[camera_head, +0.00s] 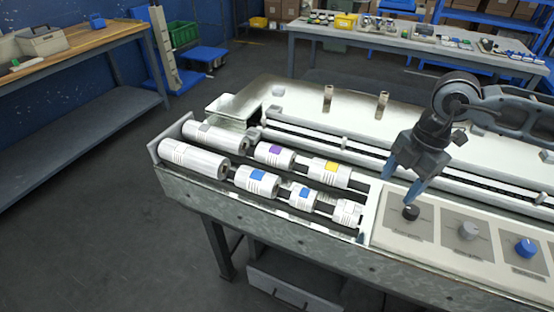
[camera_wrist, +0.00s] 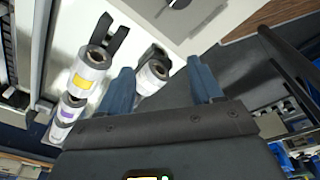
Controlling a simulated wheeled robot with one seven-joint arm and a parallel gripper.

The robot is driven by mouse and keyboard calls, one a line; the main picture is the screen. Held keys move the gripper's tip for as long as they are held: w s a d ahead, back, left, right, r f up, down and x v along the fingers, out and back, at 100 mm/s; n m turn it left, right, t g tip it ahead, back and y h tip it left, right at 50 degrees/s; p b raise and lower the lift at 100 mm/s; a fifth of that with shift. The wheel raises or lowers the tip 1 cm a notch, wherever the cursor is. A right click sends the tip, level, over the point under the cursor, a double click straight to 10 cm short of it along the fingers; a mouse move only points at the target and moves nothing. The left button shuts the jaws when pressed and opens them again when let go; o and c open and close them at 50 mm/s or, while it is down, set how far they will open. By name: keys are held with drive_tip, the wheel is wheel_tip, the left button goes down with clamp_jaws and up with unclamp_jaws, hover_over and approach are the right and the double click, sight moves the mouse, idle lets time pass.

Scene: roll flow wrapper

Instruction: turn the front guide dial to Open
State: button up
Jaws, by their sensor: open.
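Three dials stand on a pale panel (camera_head: 448,270) at the right end of the machine: a black dial (camera_head: 411,212), a grey dial (camera_head: 468,231) and a blue dial (camera_head: 526,248). Their labels are too small to read, so I cannot tell which is the front guide dial or how it is set. My gripper (camera_head: 399,200) points down with blue fingers open, just above and beside the black dial. I cannot tell whether a finger touches it. In the wrist view, my open fingers (camera_wrist: 162,68) have a dark knob (camera_wrist: 178,3) beyond them at the top edge.
Several white rolls with coloured labels, such as a yellow-marked one (camera_head: 330,172), lie left of the panel. Two brown upright pegs (camera_head: 382,103) stand on the machine's top. A workbench (camera_head: 70,45) stands at left, another table (camera_head: 390,38) behind. The floor at left is clear.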

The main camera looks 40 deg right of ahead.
drive_tip(key=w+a+r+n+t+y, duration=0.1)
drive_tip(key=w+a+r+n+y, duration=0.1)
drive_tip(key=a, duration=0.5)
drive_tip(key=w+a+r+n+t+y, duration=0.1)
drive_tip(key=w+a+r+n+y, duration=0.1)
drive_tip(key=w+a+r, duration=0.3)
drive_tip(key=w+a+r+n+t+y, duration=0.1)
drive_tip(key=w+a+r+t+y, duration=0.1)
drive_tip(key=w+a, duration=0.5)
drive_tip(key=shift+a+r+n+y, duration=0.4)
drive_tip(key=shift+a+r+y, duration=0.55)
drive_tip(key=shift+a, duration=1.1)
drive_tip(key=shift+w+f, duration=0.1)
drive_tip(key=shift+f, duration=0.05)
